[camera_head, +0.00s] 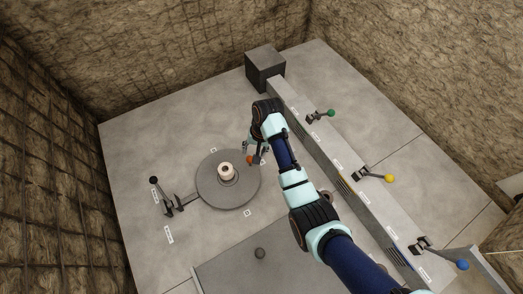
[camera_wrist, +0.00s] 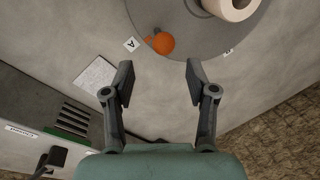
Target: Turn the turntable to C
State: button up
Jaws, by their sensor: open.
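The round grey turntable (camera_head: 213,191) lies left of centre in the head view, with a pale cylinder (camera_head: 226,169) standing on it. An orange knob (camera_wrist: 161,43) sits at the turntable's rim; it also shows in the head view (camera_head: 249,160). A white tag reading A (camera_wrist: 131,44) lies on the floor beside the knob. Another tag (camera_wrist: 228,52), hard to read, lies by the rim further right. The letter C is not legible in either view. My gripper (camera_wrist: 158,78) is open and empty, its fingers close to the knob and apart from it in the wrist view.
A long raised ledge at right bears levers with green (camera_head: 331,113), yellow (camera_head: 389,178) and blue (camera_head: 462,265) knobs. A black-knobbed lever (camera_head: 154,181) stands left of the turntable. A dark block (camera_head: 265,70) stands at the back. The floor left of it is clear.

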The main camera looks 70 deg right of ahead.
aim_at(250, 158)
jog(key=f+b, duration=0.1)
jog(key=f, duration=0.1)
jog(key=w+f+b, duration=0.1)
jog(key=f+b, duration=0.1)
jog(key=f, duration=0.1)
jog(key=w+f+b, duration=0.1)
jog(key=f, duration=0.1)
jog(key=shift+a+f, duration=0.35)
jog(key=shift+f, duration=0.05)
jog(key=shift+c, duration=0.2)
grip_shut()
